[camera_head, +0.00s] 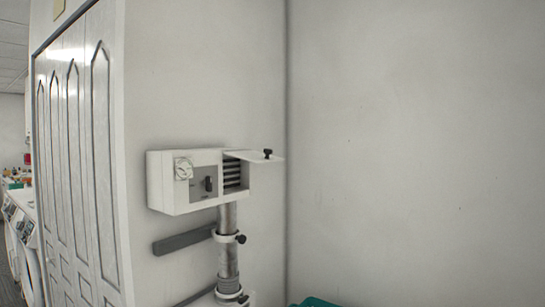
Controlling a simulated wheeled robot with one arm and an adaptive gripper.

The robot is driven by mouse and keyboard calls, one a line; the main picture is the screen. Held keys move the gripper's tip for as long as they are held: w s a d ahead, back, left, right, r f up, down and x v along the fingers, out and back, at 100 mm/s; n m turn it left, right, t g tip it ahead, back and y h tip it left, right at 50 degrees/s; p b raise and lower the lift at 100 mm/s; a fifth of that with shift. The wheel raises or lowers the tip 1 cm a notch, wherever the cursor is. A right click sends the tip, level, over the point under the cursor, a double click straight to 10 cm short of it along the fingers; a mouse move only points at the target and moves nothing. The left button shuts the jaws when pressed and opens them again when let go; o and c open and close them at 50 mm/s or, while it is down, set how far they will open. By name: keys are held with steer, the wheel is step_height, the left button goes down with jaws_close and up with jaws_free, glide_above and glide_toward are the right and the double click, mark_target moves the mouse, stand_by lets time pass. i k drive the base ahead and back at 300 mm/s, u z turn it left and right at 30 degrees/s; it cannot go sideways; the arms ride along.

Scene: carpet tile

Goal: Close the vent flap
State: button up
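A white wall box (180,203) with a dial and a dark knob on its front stands near the middle of the view. At the right of its front is a vent opening with dark horizontal slats (232,173). The vent flap (250,156) is a thin white panel with a small black knob (268,153). It stands open, sticking out roughly level from the top of the vent, and the slats show below it. My gripper is not in view, so its state and its distance from the flap do not show.
A metal pipe (228,252) with dark clamp knobs runs down below the box. A grey bar (184,241) is on the wall beside it. Panelled white doors (75,150) stand at the left. A teal object (318,302) shows at the bottom edge. The right wall is bare.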

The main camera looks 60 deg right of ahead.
mark_target(251, 156)
steer(key=z, duration=1.7)
steer(key=i, duration=0.45)
steer(key=k, duration=0.7)
steer(key=u, duration=0.55)
